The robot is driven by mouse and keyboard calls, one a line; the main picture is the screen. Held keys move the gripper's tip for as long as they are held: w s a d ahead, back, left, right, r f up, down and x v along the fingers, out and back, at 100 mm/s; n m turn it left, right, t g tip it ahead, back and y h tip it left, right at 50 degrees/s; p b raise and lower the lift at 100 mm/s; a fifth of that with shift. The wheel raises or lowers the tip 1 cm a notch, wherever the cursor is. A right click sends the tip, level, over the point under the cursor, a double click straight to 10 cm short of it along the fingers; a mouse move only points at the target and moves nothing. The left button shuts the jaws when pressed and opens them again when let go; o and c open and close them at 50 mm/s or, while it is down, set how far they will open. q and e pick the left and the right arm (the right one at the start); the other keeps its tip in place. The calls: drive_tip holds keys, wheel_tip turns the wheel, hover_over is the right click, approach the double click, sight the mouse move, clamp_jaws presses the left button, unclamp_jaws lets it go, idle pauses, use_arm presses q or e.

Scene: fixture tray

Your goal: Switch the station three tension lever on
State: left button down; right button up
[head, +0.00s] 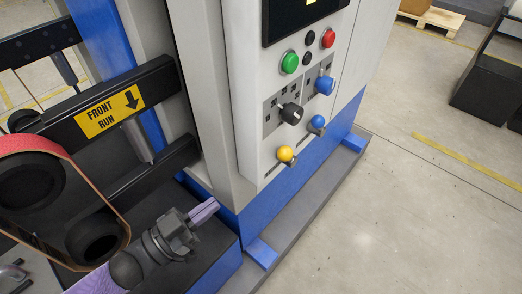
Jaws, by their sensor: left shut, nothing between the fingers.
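I cannot read a station number, so I cannot tell which is the station three tension lever. My left gripper (209,208) is shut and empty, below and left of the yellow knob and apart from it. My right gripper is not in view.
A green button (290,62) and a red button (328,38) sit higher on the panel. A black bar with a yellow FRONT RUN label (110,110) and a belt on rollers (100,190) stand at left. The floor (400,210) at right is clear.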

use_arm(q)
drive_tip(key=b, duration=0.3)
approach(285, 155)
drive_tip(key=w+d, duration=0.1)
drive_tip(key=w, duration=0.1)
drive_tip(key=w+d, duration=0.2)
drive_tip(key=w, duration=0.1)
drive_tip(key=shift+d, duration=0.25)
drive_tip(key=shift+w+d+r, duration=0.15)
drive_tip(key=shift+w+d, duration=0.05)
drive_tip(key=shift+d, duration=0.1)
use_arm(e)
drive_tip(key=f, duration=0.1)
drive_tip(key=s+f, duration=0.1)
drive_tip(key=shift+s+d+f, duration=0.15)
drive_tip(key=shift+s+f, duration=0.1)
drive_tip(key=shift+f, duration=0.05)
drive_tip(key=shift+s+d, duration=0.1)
